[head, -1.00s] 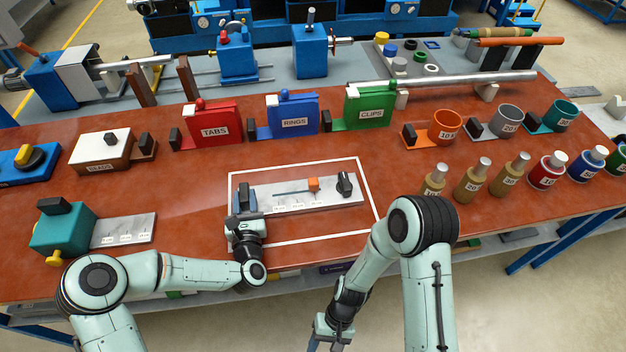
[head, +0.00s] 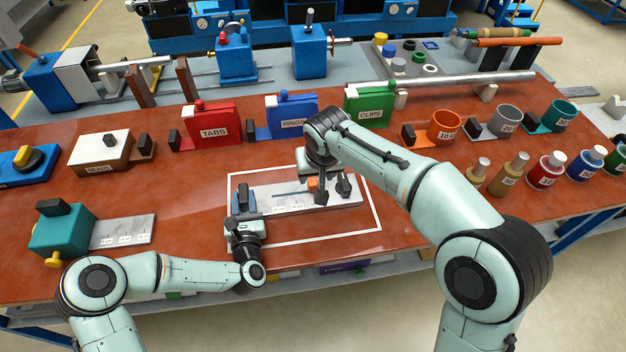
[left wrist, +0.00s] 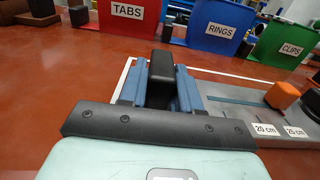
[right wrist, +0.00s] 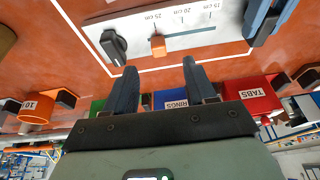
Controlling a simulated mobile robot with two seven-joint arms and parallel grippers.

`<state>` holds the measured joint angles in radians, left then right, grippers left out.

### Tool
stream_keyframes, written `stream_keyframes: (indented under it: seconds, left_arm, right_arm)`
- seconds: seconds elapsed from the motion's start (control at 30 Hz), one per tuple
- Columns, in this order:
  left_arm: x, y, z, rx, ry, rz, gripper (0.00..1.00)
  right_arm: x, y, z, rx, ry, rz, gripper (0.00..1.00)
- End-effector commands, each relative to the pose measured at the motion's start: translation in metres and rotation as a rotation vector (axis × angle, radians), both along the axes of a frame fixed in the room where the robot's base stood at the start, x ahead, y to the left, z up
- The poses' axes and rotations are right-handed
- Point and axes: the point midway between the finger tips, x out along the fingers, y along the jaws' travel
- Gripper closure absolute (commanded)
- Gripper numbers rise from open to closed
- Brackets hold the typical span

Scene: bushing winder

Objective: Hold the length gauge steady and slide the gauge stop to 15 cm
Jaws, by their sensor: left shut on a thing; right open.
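The length gauge (head: 285,203) is a pale grey plate inside a white outline on the red-brown bench, with a slot and 15, 20 and 25 cm labels. My left gripper (head: 245,203) is shut on the black handle (left wrist: 162,70) at its left end. The orange gauge stop (right wrist: 158,44) is on the slot near the 25 cm label; it also shows in the left wrist view (left wrist: 282,95). My right gripper (right wrist: 160,64) is open above the gauge, its fingertips just short of the stop.
A black knob (right wrist: 113,46) stands at the gauge's right end, close to my right gripper. Red TABS (head: 213,125), blue RINGS (head: 292,118) and green CLIPS (head: 370,106) holders stand behind. A teal block with a plate (head: 122,232) is at left. Bench in front is clear.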

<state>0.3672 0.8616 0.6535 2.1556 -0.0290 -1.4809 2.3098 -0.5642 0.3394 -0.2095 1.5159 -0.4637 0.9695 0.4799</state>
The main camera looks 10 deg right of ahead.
Motion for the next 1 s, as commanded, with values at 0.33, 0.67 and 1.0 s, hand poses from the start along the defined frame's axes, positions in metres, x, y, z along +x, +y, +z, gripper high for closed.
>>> stream_keyframes:
  seconds: [0.33,0.67,1.0]
  left_arm:
    - [0.0,0.0,0.0,0.0,-0.001,0.0,1.0]
    - [0.0,0.0,0.0,-0.001,-0.001,0.0,1.0]
    - [0.0,0.0,0.0,0.0,-0.001,0.0,1.0]
  right_arm:
    - [0.021,-0.002,-0.016,-0.025,-0.053,-0.016,0.45]
    - [0.045,-0.002,-0.077,-0.024,-0.051,-0.015,0.45]
    - [0.056,-0.002,-0.1,-0.021,-0.055,-0.014,0.45]
